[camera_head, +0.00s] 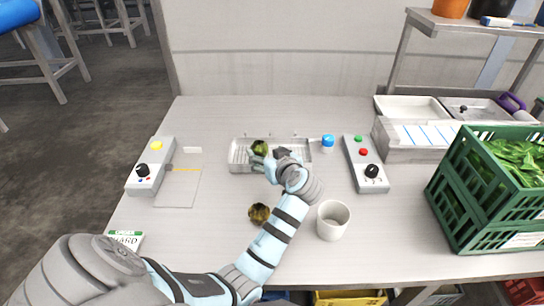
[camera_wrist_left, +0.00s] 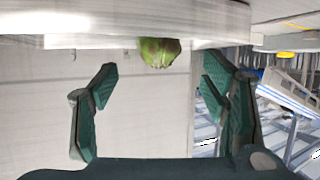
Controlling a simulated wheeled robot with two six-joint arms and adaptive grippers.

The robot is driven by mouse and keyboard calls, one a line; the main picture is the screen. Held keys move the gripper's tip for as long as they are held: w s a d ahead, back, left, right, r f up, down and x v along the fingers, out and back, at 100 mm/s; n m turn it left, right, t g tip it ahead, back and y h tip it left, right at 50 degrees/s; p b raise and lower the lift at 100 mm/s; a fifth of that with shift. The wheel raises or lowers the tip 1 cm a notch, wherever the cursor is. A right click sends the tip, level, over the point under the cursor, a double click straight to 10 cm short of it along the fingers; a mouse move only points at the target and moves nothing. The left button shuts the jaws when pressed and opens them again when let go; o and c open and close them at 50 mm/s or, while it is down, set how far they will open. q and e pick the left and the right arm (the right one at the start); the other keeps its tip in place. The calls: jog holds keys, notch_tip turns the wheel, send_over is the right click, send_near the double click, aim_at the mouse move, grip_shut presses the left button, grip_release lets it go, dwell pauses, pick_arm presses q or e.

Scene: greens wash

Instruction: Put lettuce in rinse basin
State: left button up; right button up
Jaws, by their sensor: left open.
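A small green-brown lettuce (camera_head: 260,147) shows at the metal basin (camera_head: 238,157) in the middle of the table, partly hidden by my left gripper. My left gripper (camera_head: 264,161) is over the basin, open. In the left wrist view the lettuce (camera_wrist_left: 159,52) shows beyond the open fingers, apart from them, against a pale grey wall-like edge. A second, browner lettuce-like head (camera_head: 259,213) lies on the table in front of the basin, beside my left forearm. My right gripper is in neither view.
A white cup (camera_head: 333,220) stands right of my left arm. Control boxes (camera_head: 366,163) (camera_head: 150,166) flank the basin, with a clear flat board (camera_head: 180,180) at left. A green crate of leafy greens (camera_head: 490,215) and white bins (camera_head: 412,108) occupy the right. A blue-capped item (camera_head: 327,141) stands by the basin.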

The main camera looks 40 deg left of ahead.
pick_arm(q)
jog(key=v, duration=0.4)
jog(key=shift+s+d+r, duration=0.1)
jog(key=shift+s+d, duration=0.05)
jog(key=shift+d, duration=0.05)
jog(key=shift+a, duration=0.1)
